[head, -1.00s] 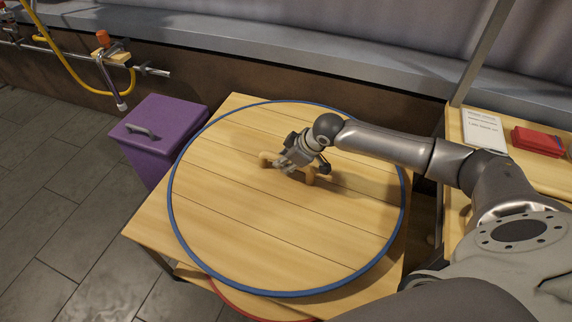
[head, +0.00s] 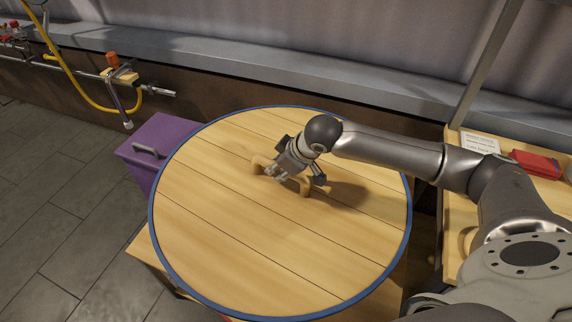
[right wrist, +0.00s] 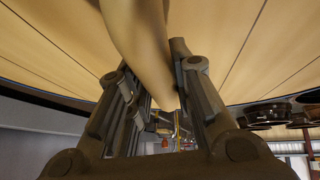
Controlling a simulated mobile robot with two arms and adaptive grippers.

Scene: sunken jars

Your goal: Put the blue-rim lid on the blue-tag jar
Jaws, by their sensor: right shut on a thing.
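The blue-rim lid (head: 225,235) is a large round disc of pale wooden planks with a blue edge and a wooden bar handle (head: 258,163) in its middle. My right gripper (head: 284,179) is shut on that handle. The lid looks held above the wooden table (head: 147,250), hiding most of it. In the right wrist view the handle (right wrist: 140,35) runs between the two fingers (right wrist: 155,95), with the lid's planks (right wrist: 55,35) behind. The blue-tag jar is not in view. My left gripper is not in view.
A purple box (head: 137,149) with a dark handle stands left of the lid, partly covered by its edge. A side table (head: 455,225) at right holds a paper (head: 478,143) and a red case (head: 537,163). Pipes with a yellow hose (head: 75,88) line the back left wall. The left floor is clear.

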